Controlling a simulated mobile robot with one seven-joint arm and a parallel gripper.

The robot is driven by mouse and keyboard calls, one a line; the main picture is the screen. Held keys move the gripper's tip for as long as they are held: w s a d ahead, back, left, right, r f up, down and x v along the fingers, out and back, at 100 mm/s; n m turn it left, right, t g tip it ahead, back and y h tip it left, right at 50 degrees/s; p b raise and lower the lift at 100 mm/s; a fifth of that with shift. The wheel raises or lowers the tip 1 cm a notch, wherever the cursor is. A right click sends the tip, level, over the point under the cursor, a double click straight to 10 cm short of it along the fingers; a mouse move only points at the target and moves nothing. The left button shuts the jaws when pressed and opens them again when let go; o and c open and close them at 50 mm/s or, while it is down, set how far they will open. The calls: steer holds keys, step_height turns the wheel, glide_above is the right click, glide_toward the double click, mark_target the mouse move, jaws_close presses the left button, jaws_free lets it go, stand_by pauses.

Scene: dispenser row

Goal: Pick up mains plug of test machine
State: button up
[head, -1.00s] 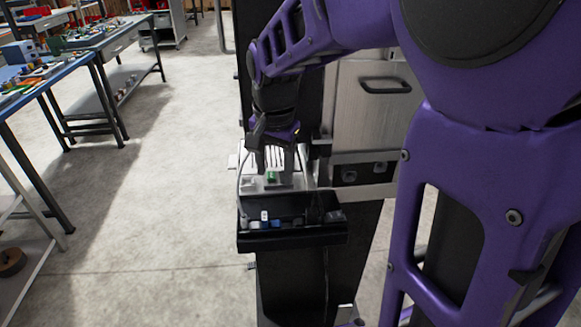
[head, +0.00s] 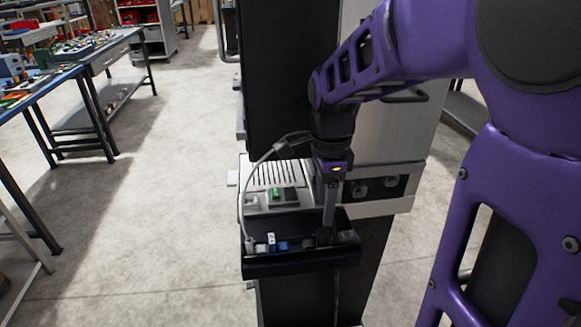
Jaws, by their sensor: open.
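The test machine (head: 270,172) is a light grey box with dark slots and a green display, standing behind a black tray. My gripper (head: 327,234) points down over the right part of the tray, its fingertips at the level of the small items there. It is open. A dark, plug-like piece (head: 347,237) lies at the tray's right end, just beside the fingertips. I cannot tell for sure that it is the mains plug. The fingers hide part of what lies between them.
The black tray (head: 290,264) also holds small blue and white pieces (head: 276,244) left of my gripper. A grey cable (head: 243,195) loops down the machine's left side to the tray. A tall cabinet (head: 386,135) stands close behind. Workbenches (head: 92,45) are far left, with open floor between.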

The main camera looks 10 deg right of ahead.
mark_target(323, 231)
steer(key=f, duration=0.4)
steer(key=f+b, duration=0.1)
steer(key=f, duration=0.2)
steer(key=shift+s+d+f, duration=0.1)
steer(key=shift+s+f, duration=0.1)
steer(key=shift+f, duration=0.15)
jaws_close()
